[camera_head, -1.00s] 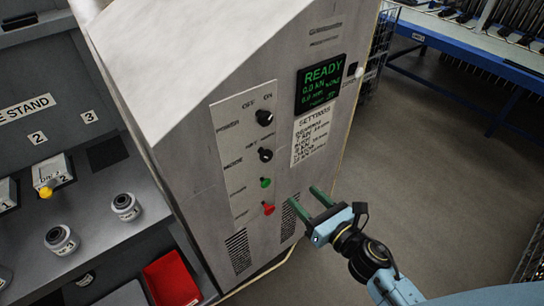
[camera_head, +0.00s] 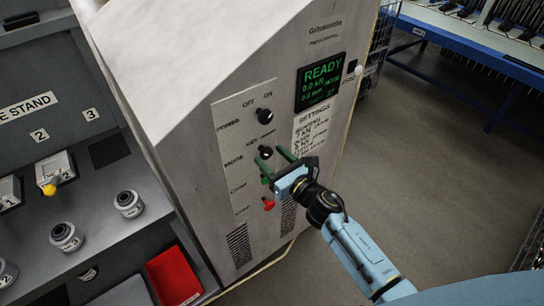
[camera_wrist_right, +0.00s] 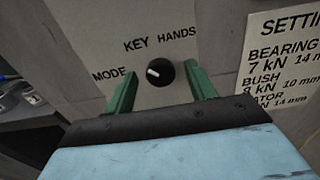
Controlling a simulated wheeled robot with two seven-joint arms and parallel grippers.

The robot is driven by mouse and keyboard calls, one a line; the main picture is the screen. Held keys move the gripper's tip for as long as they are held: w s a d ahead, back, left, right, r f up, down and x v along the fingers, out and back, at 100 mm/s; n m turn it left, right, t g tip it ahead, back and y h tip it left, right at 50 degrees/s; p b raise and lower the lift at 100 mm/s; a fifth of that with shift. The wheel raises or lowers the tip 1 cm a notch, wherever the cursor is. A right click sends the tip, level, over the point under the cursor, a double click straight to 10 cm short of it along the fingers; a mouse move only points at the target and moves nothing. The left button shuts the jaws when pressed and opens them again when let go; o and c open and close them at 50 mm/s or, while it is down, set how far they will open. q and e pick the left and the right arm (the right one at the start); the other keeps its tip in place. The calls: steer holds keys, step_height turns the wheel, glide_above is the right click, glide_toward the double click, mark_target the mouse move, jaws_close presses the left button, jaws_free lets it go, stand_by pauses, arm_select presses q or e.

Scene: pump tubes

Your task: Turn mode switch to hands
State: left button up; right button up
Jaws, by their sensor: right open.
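The mode switch is a round black knob (camera_head: 265,152) on the pale control panel of the grey machine. In the right wrist view the knob (camera_wrist_right: 161,72) has the labels MODE to its left, KEY at its upper left and HANDS above right. A white mark on the knob sits at its left side. My right gripper (camera_head: 270,157) is open, with its green fingers toward the panel around the knob's height. In the right wrist view one finger is on each side of the knob, with gaps between. My left gripper is not in view.
Above is the power knob (camera_head: 265,116); below are a green button (camera_head: 265,180) and a red button (camera_head: 268,204). A lit READY display (camera_head: 320,82) and a settings sheet (camera_head: 312,126) are to the right. A shelf with a red bin (camera_head: 173,276) stands left. The floor at right is clear.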

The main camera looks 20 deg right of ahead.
steer(key=shift+w+a, duration=0.1)
steer(key=shift+w, duration=0.1)
steer(key=c, duration=0.9)
steer(key=shift+c, duration=0.2)
